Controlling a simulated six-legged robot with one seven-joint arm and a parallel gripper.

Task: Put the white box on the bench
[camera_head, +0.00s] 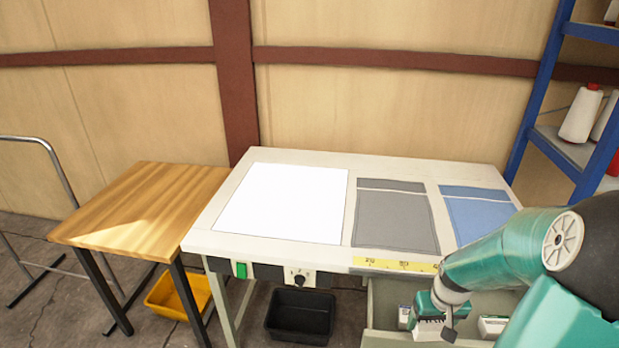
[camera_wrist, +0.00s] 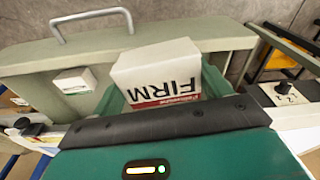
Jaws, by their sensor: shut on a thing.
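The white box (camera_wrist: 165,72), marked "FIRM" with a red band, is held between the green fingers of my gripper (camera_wrist: 168,88) in the wrist view. In the head view my gripper (camera_head: 436,318) is at the open drawer below the bench's right front, with the box (camera_head: 428,331) at its tip, partly hidden. I cannot tell whether the box touches the drawer floor. The pale bench (camera_head: 222,243) has a large white panel (camera_head: 285,200), a grey cover (camera_head: 395,222) and a blue cover (camera_head: 475,212) on top.
The open drawer (camera_wrist: 205,36) also holds a smaller white box (camera_wrist: 75,80), with a handle (camera_wrist: 95,17) on its front. A wooden table (camera_head: 140,215) stands left of the bench. A black bin (camera_head: 300,316) and a yellow bin (camera_head: 180,296) are on the floor. Blue shelving (camera_head: 540,100) rises at right.

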